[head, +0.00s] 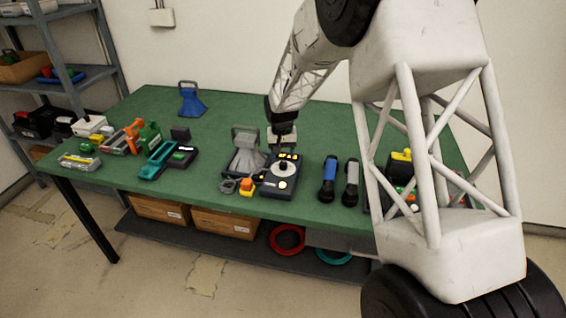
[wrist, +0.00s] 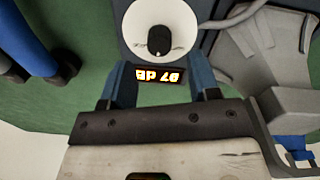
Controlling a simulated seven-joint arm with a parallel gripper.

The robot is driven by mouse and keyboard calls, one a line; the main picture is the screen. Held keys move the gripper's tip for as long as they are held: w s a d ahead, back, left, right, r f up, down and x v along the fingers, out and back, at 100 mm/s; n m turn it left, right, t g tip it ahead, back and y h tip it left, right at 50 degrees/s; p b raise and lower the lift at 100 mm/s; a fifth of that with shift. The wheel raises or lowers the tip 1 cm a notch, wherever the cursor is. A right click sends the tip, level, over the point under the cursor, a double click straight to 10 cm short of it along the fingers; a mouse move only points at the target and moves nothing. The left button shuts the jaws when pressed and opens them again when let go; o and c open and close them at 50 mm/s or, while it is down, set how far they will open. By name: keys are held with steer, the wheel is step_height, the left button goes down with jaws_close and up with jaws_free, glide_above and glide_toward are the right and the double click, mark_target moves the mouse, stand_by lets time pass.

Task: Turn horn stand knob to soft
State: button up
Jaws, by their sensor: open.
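The horn stand (head: 268,188) is a dark box near the table's front edge, with a white round dial face and a grey horn (head: 247,155) at its left. In the wrist view a black knob (wrist: 159,39) sits in the middle of the white dial (wrist: 138,22). Below it a lit display (wrist: 160,75) shows upside down and seems to read 97 dB. The grey horn also shows in the wrist view (wrist: 262,55). My gripper (head: 283,148) is above the stand. In the wrist view its fingers (wrist: 157,86) are apart and empty, short of the knob. The knob's setting is unclear.
Blue and grey handheld devices (head: 329,180) stand right of the stand. Teal and dark devices (head: 160,155) lie left. The table's (head: 225,110) back middle is clear.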

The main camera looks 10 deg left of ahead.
mark_target(283, 163)
steer(key=shift+f, duration=2.1)
steer(key=c, duration=0.9)
